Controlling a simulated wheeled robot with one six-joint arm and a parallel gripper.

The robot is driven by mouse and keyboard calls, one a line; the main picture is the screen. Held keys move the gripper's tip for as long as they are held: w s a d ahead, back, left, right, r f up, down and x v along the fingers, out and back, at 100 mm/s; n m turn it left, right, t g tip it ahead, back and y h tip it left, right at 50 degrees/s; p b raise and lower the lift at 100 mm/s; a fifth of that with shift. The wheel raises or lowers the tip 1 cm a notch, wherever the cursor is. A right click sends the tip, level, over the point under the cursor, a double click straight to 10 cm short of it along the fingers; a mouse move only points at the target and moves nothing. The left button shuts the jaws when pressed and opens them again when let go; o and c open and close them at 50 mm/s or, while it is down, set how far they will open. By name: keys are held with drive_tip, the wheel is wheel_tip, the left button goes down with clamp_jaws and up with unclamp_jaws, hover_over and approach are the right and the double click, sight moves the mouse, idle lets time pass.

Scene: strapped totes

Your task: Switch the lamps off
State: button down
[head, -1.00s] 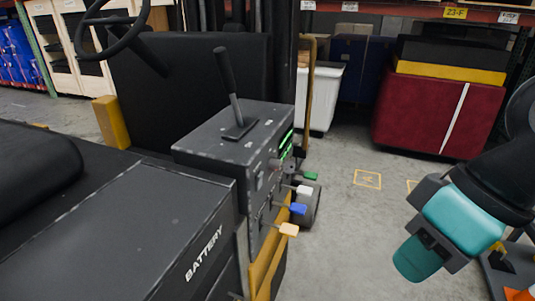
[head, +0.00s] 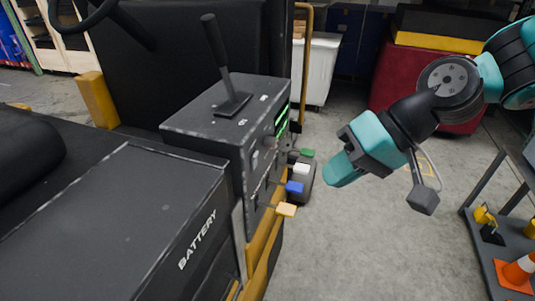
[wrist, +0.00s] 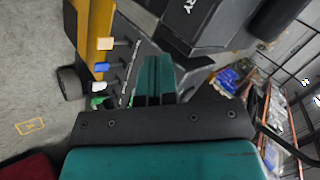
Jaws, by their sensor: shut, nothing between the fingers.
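The forklift's black control box (head: 215,130) stands left of centre in the head view, with a black lever (head: 220,70) on top. Its right face carries green lit marks (head: 282,120), a round knob (head: 269,143) and small switches, seen at a steep angle. Levers with green (head: 307,153), white (head: 301,169), blue (head: 294,188) and orange (head: 286,209) tips stick out below. I cannot tell which control works the lamps. My teal gripper (head: 340,170) is shut and empty, right of the levers and apart from them. In the wrist view the gripper (wrist: 156,80) partly covers the machine.
A black battery cover (head: 120,225) and yellow frame (head: 262,260) lie beside the box. A grey cart (head: 485,235) with an orange cone (head: 518,270) stands at right. A white bin (head: 318,68) and red tote (head: 395,80) are behind. The floor between machine and cart is clear.

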drive_tip(key=w+d+f+m+t+y, duration=0.1)
drive_tip(key=w+f+m+t+y, duration=0.1)
drive_tip(key=w, duration=0.4)
drive_tip(key=w+d+f+m+t+y, duration=0.1)
drive_tip(key=w+f+m+t+y, duration=0.1)
drive_tip(key=w+f+m, duration=0.2)
drive_tip(key=w+m, duration=0.1)
drive_tip(key=w, duration=0.2)
drive_tip(key=shift+f+m, duration=0.25)
drive_tip(key=shift+m, duration=0.05)
drive_tip(key=shift+a, duration=0.1)
drive_tip(key=p, duration=0.4)
approach(257, 157)
wheel_tip(257, 157, down, 3)
drive_tip(key=w+a, duration=0.1)
drive_tip(key=a, duration=0.2)
drive_tip(key=w+a+p, duration=0.1)
drive_tip(key=shift+a+r, duration=0.1)
drive_tip(key=shift+a, duration=0.2)
drive_tip(key=shift+w+a+p, duration=0.3)
drive_tip(key=shift+a+p, duration=0.05)
drive_tip(key=shift+a, duration=0.3)
